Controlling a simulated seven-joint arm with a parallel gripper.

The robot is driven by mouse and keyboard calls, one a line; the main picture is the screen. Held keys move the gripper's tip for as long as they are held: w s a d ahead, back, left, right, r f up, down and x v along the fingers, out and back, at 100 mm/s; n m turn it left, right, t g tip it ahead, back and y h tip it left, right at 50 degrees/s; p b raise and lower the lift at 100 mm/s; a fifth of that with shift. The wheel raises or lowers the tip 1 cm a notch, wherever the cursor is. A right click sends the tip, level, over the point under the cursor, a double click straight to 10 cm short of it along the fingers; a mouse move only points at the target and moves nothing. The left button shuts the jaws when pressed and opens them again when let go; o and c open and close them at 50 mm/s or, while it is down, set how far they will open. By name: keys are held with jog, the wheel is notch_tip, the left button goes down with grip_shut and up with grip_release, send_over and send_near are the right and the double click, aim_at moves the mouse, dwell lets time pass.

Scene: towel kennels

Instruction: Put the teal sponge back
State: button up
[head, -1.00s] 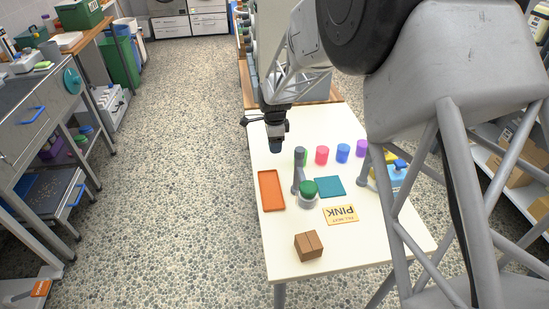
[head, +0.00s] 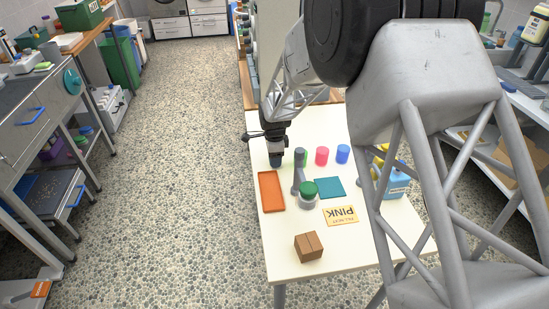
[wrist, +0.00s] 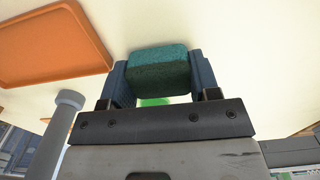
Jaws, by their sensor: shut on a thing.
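The teal sponge (wrist: 160,72) is held between the two dark blue fingers of my gripper (wrist: 155,85) in the wrist view. In the head view my gripper (head: 276,161) is over the far left part of the white table, behind the orange tray (head: 271,200). The sponge is hard to make out there. A flat teal square (head: 330,188) lies on the table, to the right of a grey stand with a green-topped round piece (head: 309,189). My gripper is apart from the square, to its left and farther back.
Green, pink (head: 322,156) and blue (head: 343,154) cylinders stand in a row right of my gripper. A PINK card (head: 341,216) and a brown box (head: 308,247) are nearer the front. A blue container (head: 397,184) is partly behind my arm. The front left tabletop is clear.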

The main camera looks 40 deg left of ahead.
jog(key=shift+f, duration=0.3)
jog(key=shift+f, duration=0.1)
jog(key=o, duration=0.9)
notch_tip(320, 180, up, 12)
dwell(0.5)
dwell(0.8)
